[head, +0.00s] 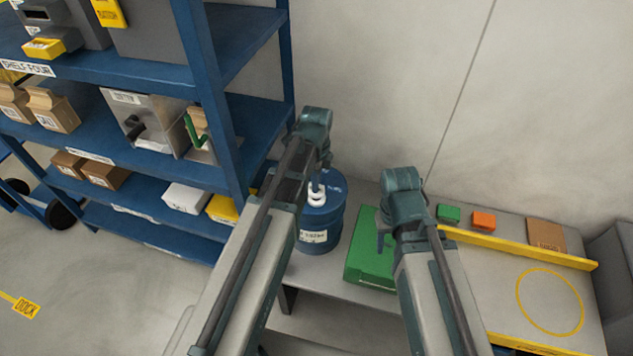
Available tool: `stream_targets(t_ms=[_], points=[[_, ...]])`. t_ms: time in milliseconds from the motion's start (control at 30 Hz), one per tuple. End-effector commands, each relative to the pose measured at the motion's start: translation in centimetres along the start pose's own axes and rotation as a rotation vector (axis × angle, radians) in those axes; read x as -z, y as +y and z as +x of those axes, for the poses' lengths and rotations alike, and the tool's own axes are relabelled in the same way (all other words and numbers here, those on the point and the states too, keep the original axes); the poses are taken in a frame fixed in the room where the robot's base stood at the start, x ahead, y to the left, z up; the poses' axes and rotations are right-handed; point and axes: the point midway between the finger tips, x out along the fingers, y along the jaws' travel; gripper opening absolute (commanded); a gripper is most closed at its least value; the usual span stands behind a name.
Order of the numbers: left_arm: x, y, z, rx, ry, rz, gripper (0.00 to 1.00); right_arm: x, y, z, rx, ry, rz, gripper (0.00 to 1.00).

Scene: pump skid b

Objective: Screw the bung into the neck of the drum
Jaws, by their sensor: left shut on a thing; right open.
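The blue drum (322,228) stands upright on a grey bench, beside the blue shelf rack. My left gripper (317,184) points down over the drum's top and is shut on a small white piece, which looks like the bung (316,190). A white ring, likely the neck (317,201), shows directly below it on the drum's top. I cannot tell whether bung and neck touch. My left arm hides part of the drum's left side. My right gripper (384,244) is open and empty, above the green case, to the right of the drum.
A green case (366,262) lies right of the drum. A green block (448,213), an orange block (484,220) and a brown box (546,235) stand behind a yellow rail (520,248). The blue rack (220,100) rises close on the left. The yellow-circled bench area is clear.

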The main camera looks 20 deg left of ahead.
Motion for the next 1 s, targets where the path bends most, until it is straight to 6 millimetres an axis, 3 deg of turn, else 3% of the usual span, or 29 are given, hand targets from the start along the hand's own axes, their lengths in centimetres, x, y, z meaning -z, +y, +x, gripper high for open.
stream_targets(t_ms=[967,1000], points=[[0.0,0.0,2.5,0.0,0.0,0.0,0.0,0.1,-0.2,2.4,0.0,0.0,0.0,0.5],[0.0,0.0,2.4,0.0,0.0,0.0,0.18,0.1,-0.2,2.4,0.0,0.0,0.0,0.5]])
